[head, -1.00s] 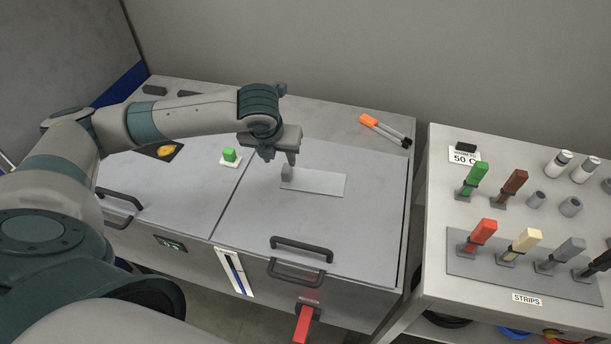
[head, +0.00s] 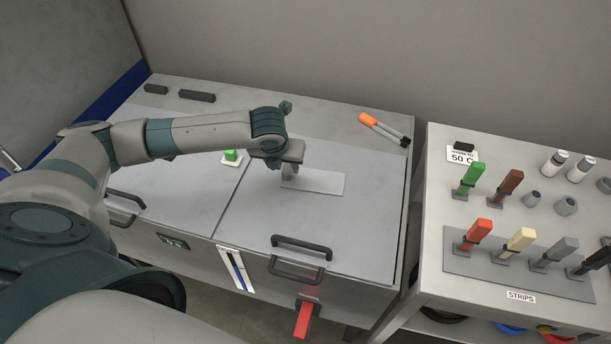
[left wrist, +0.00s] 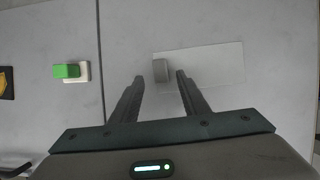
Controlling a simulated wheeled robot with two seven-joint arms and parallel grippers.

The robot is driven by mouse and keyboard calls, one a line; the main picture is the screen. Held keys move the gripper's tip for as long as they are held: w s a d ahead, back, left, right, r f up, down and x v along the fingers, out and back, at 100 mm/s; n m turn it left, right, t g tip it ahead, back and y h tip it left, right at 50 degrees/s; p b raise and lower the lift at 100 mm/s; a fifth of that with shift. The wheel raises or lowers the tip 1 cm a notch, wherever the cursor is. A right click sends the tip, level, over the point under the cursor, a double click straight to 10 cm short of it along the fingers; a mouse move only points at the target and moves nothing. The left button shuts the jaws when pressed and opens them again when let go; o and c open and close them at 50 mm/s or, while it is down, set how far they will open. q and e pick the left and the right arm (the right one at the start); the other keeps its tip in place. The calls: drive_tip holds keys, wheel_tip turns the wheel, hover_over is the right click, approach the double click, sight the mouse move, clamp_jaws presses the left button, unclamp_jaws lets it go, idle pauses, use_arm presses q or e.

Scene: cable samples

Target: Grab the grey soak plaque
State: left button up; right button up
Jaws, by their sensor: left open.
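A flat pale grey plate (head: 322,182) lies on the right-hand lid of the bench; it also shows in the left wrist view (left wrist: 210,60). A small grey block (left wrist: 161,70) stands at its left end, and I take the two together as the grey soak plaque. My left gripper (head: 286,172) is over that left end and partly hides the block in the head view. In the left wrist view my left gripper (left wrist: 160,76) is open, its two fingertips either side of the block's near edge, with gaps visible. My right gripper is not in view.
A green block on a white base (head: 231,156) stands left of the plaque. An orange and black tool (head: 384,128) lies behind it. Black handles (head: 300,247) are on the front edge. A side table (head: 437,230) holds coloured strips at right.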

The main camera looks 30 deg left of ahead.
sight(286, 169)
use_arm(q)
drive_tip(key=shift+p+x, duration=0.7)
drive_tip(key=shift+x, duration=1.3)
drive_tip(key=shift+d, duration=0.1)
clamp_jaws()
